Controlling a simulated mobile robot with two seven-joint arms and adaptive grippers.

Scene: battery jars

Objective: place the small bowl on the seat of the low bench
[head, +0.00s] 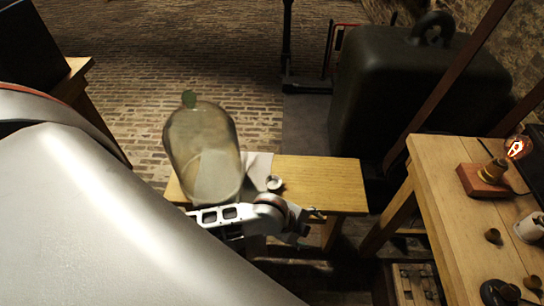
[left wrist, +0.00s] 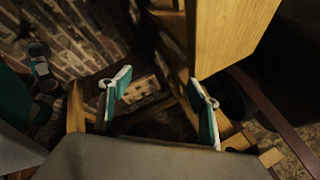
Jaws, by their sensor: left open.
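The low bench (head: 330,180) stands in the middle of the head view, its wooden seat partly covered by a large glass jar and my left arm. A small round thing with a pale rim and dark inside, seemingly the small bowl (head: 275,183), sits on the seat to the right of the jar. My left gripper (head: 308,226) is at the bench's near edge, just below and right of the bowl, apart from it. In the left wrist view the left gripper (left wrist: 159,102) shows its two teal-padded fingers spread, with nothing between them. The bowl does not show there.
The large glass jar (head: 200,150) stands on the bench's left part, beside a pale sheet (head: 257,168). A wooden worktable (head: 450,195) at right holds a lit bulb on a red-brown block (head: 483,181) and small cups. A big dark weight (head: 415,95) stands behind. The seat's right end is clear.

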